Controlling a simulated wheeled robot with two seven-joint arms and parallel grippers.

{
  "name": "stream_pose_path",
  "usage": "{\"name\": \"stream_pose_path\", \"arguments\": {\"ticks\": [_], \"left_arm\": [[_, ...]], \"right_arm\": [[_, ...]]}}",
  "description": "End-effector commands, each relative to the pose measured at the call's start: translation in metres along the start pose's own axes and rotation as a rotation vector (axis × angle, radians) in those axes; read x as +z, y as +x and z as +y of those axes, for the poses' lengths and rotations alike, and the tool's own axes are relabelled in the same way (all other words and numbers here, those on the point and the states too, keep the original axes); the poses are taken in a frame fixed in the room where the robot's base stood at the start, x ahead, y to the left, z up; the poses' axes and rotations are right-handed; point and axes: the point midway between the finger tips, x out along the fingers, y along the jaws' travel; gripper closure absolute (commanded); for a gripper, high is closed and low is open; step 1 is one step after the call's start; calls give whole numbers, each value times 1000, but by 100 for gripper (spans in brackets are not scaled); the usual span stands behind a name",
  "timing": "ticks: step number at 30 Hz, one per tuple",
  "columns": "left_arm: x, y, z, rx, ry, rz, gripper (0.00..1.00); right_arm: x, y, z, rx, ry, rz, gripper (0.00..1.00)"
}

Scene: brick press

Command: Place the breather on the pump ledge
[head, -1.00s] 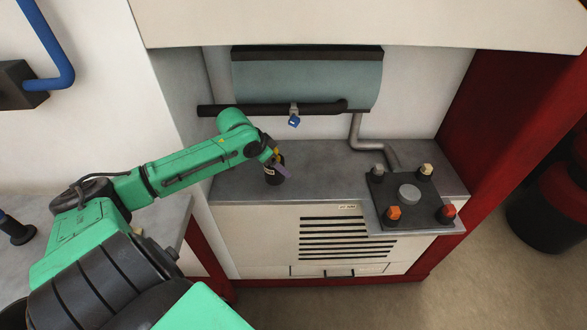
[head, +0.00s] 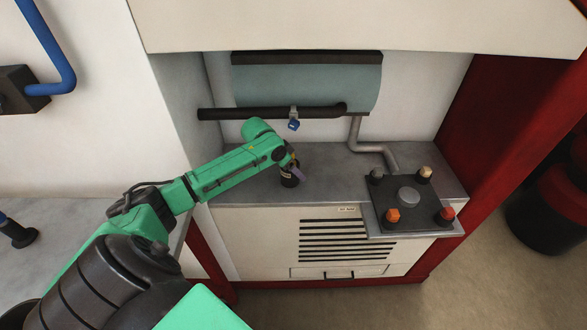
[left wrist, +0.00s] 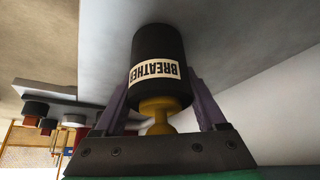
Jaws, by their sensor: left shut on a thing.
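The breather (left wrist: 158,48) is a black cylinder with a white BREATHER label and a yellow stem. In the left wrist view my left gripper (left wrist: 160,105) is shut on it, with a purple finger on each side. In the head view the breather (head: 289,181) is at my left gripper (head: 294,168), black end down, over the grey pump ledge (head: 330,165). I cannot tell whether its base touches the ledge. My right gripper is not in view.
A dark control plate (head: 411,205) with several coloured knobs covers the ledge's right part. A grey pipe (head: 370,148) comes down behind it. A black pipe (head: 260,112) with a blue-handled valve (head: 293,125) crosses above the ledge. The ledge between breather and plate is clear.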

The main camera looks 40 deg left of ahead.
Motion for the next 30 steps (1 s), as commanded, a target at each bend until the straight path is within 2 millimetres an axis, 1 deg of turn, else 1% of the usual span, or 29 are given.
{"name": "stream_pose_path", "arguments": {"ticks": [2, 3, 4, 5, 12, 14, 16, 20, 27, 30], "left_arm": [[0, 0, 0, 0, 0, 1, 90], [1, 1, 0, 0, 0, 0, 19], [1, 1, 0, 0, 0, 0, 8], [1, 1, 0, 0, 0, 0, 0], [0, 0, 0, 0, 0, 0, 0], [0, -3, 0, -1, 0, 0, 0], [0, -10, -1, -1, 1, 1, 0], [0, -35, 0, -3, 4, -2, 0], [0, -95, 0, -3, 6, -5, 0], [1, -108, 0, 1, -2, -3, 0]], "right_arm": [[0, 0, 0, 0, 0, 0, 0], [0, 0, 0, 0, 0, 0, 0], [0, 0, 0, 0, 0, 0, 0], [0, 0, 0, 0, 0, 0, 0], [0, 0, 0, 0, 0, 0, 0], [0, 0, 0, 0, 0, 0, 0], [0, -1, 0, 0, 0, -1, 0], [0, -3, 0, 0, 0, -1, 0], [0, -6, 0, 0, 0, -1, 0], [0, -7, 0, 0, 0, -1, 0]]}}
